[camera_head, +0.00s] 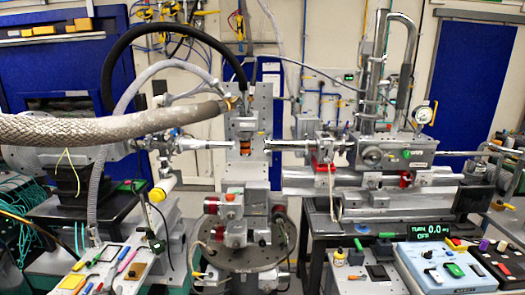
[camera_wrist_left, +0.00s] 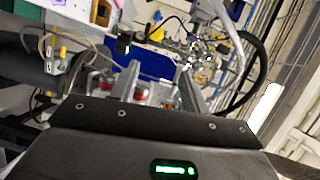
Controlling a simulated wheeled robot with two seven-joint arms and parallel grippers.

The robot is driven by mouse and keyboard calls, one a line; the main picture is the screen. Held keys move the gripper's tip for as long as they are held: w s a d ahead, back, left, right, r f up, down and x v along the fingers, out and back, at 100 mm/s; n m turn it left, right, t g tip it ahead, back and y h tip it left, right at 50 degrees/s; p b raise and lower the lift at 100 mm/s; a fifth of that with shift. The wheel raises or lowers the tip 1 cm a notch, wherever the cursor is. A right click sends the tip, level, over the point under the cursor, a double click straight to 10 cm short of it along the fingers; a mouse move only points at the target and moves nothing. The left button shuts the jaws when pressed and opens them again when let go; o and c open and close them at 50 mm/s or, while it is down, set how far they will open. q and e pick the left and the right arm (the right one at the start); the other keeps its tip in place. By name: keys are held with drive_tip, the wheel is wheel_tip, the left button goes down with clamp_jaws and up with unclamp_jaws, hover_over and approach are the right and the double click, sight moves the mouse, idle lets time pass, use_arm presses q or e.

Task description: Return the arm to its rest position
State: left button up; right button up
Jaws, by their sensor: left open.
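My left gripper (camera_wrist_left: 158,68) shows in the left wrist view. Its two grey fingers stand apart, with nothing held between them. The dark gripper body with a small green-lit display fills the bottom of that view. Behind the fingers are blurred red and metal parts and a blue panel, and I cannot tell how far off they are. In the head view I cannot clearly pick out the left gripper among the equipment at the left. My right gripper is in neither view.
A metal beamline assembly (camera_head: 248,122) stands in the middle. A thick braided hose (camera_head: 110,125) crosses the left side. A tray (camera_head: 110,285) with coloured tools is at bottom left.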

use_arm(q)
drive_tip(key=s+d+f+n+g+h, duration=0.5)
drive_tip(key=s+d+f+g, duration=0.1)
drive_tip(key=s+d+f, duration=0.6)
drive_tip(key=s+d+n+g+h, duration=0.1)
drive_tip(key=s+d+n+g, duration=0.25)
drive_tip(key=s, duration=0.65)
drive_tip(key=s+d+n+g+h, duration=0.1)
drive_tip(key=s+d+n+g, duration=0.3)
drive_tip(key=s, duration=0.6)
wheel_tip(320, 180, down, 32)
drive_tip(key=s+m+b, duration=0.1)
drive_tip(key=m+b, duration=0.1)
drive_tip(key=b, duration=0.4)
drive_tip(key=s+a+f+g+b, duration=0.1)
drive_tip(key=s+f+b, duration=0.3)
drive_tip(key=s+f, duration=1.2)
wheel_tip(320, 180, down, 3)
drive_tip(key=shift+a+f, duration=0.1)
drive_tip(key=shift+a, duration=0.4)
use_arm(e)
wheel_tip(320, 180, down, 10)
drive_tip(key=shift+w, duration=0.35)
